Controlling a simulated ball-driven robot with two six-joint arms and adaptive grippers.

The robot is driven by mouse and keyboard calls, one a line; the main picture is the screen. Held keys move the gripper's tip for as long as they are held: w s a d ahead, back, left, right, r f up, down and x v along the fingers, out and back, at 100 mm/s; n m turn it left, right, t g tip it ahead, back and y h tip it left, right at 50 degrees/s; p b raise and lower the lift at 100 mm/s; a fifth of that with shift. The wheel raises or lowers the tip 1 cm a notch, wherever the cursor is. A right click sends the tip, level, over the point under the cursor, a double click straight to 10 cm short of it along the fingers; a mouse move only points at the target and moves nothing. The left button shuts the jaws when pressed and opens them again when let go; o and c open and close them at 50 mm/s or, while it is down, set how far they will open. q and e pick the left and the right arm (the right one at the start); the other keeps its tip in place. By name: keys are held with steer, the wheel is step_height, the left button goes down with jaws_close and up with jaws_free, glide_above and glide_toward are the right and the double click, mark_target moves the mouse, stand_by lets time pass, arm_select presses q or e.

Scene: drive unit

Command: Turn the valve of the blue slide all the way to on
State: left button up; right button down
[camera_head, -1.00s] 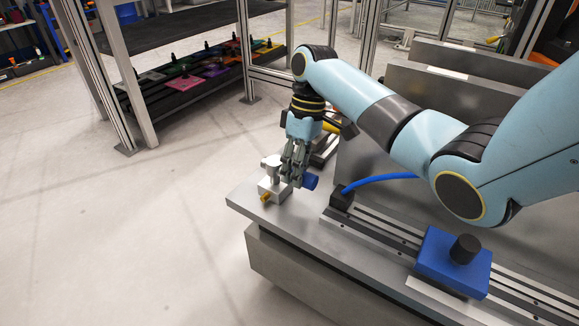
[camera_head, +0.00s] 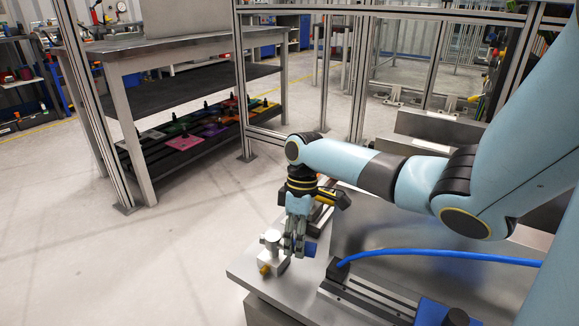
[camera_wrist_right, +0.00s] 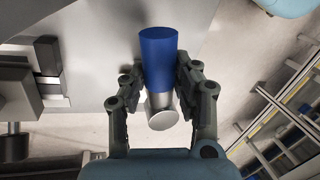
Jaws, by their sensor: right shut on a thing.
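The valve (camera_head: 270,256) is a small silver block with a round top and a brass fitting. It stands at the bench's near left end in the head view. Its blue knob (camera_head: 310,250) sticks out to the right; the knob also shows in the right wrist view (camera_wrist_right: 158,55), above a silver round part (camera_wrist_right: 162,115). My right gripper (camera_head: 295,248) points down and is shut on the knob, a finger on each side. The blue slide (camera_head: 432,312) sits on the rail at the lower right, partly cut off, with a black knob on top. My left gripper is out of view.
A blue hose (camera_head: 450,254) runs right from a black block (camera_head: 338,272) at the rail end. Upright metal plates stand behind the bench (camera_head: 245,274). A shelf rack (camera_head: 190,90) holds coloured pieces at the back left. The floor left of the bench is clear.

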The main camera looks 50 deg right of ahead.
steer(key=shift+a, duration=0.1)
steer(key=c, duration=1)
jaws_free()
steer(key=shift+o, duration=0.2)
steer(key=shift+r, duration=0.1)
steer(key=v, duration=1.1)
steer(key=shift+r, duration=0.4)
steer(key=shift+w, duration=0.1)
